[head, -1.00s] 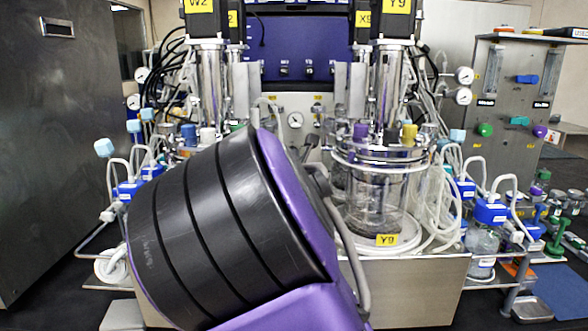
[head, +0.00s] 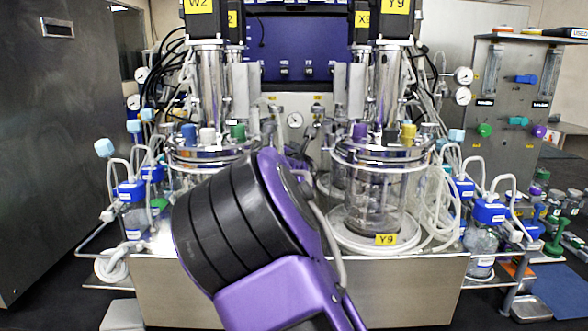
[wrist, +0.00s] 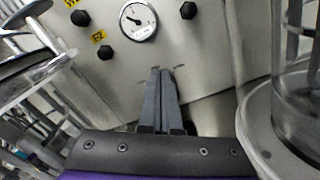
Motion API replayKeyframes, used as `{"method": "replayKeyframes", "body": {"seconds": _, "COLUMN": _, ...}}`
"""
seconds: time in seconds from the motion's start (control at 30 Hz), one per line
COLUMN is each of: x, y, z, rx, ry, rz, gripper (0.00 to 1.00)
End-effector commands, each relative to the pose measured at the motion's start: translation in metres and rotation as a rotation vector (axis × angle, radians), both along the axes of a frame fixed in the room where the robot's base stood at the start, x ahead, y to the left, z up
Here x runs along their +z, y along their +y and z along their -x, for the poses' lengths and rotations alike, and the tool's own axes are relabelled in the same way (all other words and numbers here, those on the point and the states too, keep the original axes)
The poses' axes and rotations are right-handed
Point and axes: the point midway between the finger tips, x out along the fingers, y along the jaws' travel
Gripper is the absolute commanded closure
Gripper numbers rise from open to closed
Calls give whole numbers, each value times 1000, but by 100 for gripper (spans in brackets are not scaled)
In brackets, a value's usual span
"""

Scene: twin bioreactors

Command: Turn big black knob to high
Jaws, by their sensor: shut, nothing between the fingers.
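Several black knobs sit on the pale panel (wrist: 220,45) in the wrist view: an upper-left knob (wrist: 80,17), a lower-left knob (wrist: 105,52) and a right knob (wrist: 188,10). They look similar in size, so I cannot tell which is the big one. A round white gauge (wrist: 138,20) sits among them. My gripper (wrist: 164,72) is shut and empty, its fingers pointing toward the panel below the gauge and knobs. It does not hold a knob. In the head view my arm covers much of the area below the gauge (head: 295,120).
A glass vessel labelled Y9 (head: 375,205) stands right of my arm, and its round base shows close by in the wrist view (wrist: 262,130). Metal vessel parts (wrist: 35,75) are at the left. Tubes (head: 440,205) hang around the vessels. A narrow gap lies between the vessels.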

Motion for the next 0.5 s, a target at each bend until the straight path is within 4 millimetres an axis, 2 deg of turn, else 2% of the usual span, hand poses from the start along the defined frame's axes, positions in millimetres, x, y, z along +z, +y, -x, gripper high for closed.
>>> {"method": "replayKeyframes", "body": {"seconds": 0.5, "x": -5, "y": 1, "z": 0, "rx": -1, "ry": 0, "rz": 0, "gripper": 100}}
